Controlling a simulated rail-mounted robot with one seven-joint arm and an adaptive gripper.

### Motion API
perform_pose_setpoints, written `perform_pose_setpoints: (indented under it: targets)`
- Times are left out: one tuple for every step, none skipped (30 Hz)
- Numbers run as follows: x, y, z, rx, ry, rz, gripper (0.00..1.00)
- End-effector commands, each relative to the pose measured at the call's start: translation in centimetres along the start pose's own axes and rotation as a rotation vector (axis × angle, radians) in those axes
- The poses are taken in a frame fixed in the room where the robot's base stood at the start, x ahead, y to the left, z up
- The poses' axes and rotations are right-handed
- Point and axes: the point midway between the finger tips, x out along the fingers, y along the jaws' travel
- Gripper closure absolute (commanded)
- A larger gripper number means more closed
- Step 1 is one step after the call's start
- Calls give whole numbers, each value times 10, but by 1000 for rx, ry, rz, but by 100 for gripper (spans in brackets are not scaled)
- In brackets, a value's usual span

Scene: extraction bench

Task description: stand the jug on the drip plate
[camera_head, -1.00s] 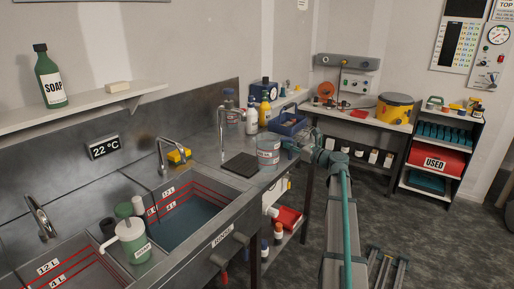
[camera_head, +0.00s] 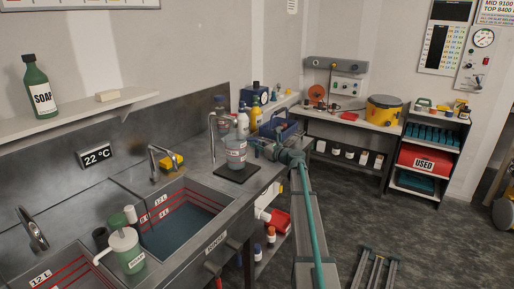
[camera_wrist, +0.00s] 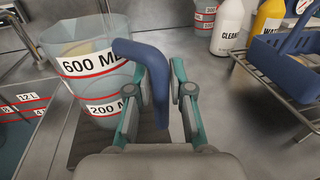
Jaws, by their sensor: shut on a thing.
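The jug (camera_head: 236,155) is clear with red lines and white labels. It looks upright above the dark drip plate (camera_head: 246,177), and I cannot tell whether its base touches. In the wrist view the jug (camera_wrist: 85,75) is at the left, with 600 ML and 200 ML labels, and the plate (camera_wrist: 82,145) shows partly below it. My gripper (camera_wrist: 157,85) is shut on the jug's blue handle (camera_wrist: 155,65). In the head view my gripper (camera_head: 254,146) is at the jug's right side.
A cleaner bottle (camera_wrist: 228,25), a yellow bottle (camera_wrist: 268,15) and a blue basket (camera_wrist: 285,50) on a wire rack (camera_wrist: 270,85) stand behind and right. Bare steel lies right of the plate.

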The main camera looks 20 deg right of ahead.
Motion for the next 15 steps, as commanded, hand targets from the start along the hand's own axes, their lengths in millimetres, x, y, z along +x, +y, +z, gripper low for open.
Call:
perform_pose_setpoints:
  targets:
    - [-1,0,-6,3,-1,-1,100]
    - [-1,0,-10,4,-1,-1,100]
    - [-1,0,-13,3,-1,-1,100]
    - [-1,0,-15,2,-2,-1,100]
    - [-1,0,-16,1,-2,-1,100]
    - [-1,0,-16,1,-2,-1,100]
    - [-1,0,-16,1,-2,-1,100]
    - [-1,0,-16,1,-2,-1,100]
    - [-1,0,-16,1,-2,-1,100]
    - [-1,0,-16,1,-2,-1,100]
    - [-1,0,-16,1,-2,-1,100]
    - [-1,0,-17,1,-2,-1,100]
    - [-1,0,-17,1,-2,-1,100]
    - [-1,0,-18,1,-2,-1,100]
    - [-1,0,-19,1,-2,-1,100]
